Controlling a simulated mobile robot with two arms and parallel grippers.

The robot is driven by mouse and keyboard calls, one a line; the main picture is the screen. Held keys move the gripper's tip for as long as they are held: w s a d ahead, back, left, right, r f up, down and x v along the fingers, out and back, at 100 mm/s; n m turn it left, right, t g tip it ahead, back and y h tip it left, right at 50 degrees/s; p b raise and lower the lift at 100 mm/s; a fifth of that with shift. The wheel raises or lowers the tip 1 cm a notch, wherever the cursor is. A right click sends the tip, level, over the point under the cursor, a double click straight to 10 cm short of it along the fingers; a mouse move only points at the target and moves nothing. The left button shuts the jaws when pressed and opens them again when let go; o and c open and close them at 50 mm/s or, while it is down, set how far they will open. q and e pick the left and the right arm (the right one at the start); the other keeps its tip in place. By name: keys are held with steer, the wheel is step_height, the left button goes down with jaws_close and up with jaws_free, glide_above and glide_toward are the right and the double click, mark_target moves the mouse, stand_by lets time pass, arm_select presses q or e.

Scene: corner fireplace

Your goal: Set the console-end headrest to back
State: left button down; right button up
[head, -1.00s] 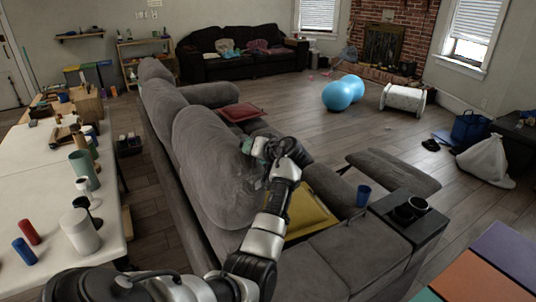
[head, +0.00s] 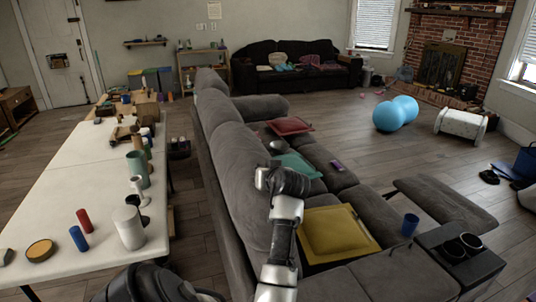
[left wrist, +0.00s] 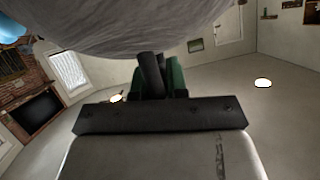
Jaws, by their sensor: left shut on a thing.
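The console-end headrest (head: 243,170) is the grey top of the near backrest on the grey sofa. Its front side is partly hidden by my left arm. It looks roughly in line with the sofa's other backs. My left gripper (head: 272,178) is at the headrest's seat-side face; its fingertips are hidden in the head view. In the left wrist view, the dark fingers (left wrist: 160,75) are closed together and run up to grey fabric (left wrist: 140,30). I take them as shut on the headrest. My right gripper is not in view.
The console with cup holders (head: 465,238) and a blue cup (head: 410,224) stand at the sofa's near end. A yellow cushion (head: 330,230) lies on the near seat. A white table (head: 75,205) with cups and cylinders runs along the left, with a narrow floor gap behind the sofa.

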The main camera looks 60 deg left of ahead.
arm_select(q)
steer(key=shift+s+f, duration=0.1)
steer(key=shift+f, duration=0.05)
steer(key=c, duration=1.4)
jaws_free()
steer(key=shift+s, duration=0.1)
steer(key=shift+o, duration=1.2)
steer(key=shift+s+a, duration=0.1)
steer(key=shift+s, duration=0.05)
steer(key=shift+d, duration=0.25)
steer(key=b+v, duration=0.1)
steer(key=v, duration=0.9)
steer(key=shift+r, duration=0.3)
steer(key=shift+d, duration=0.15)
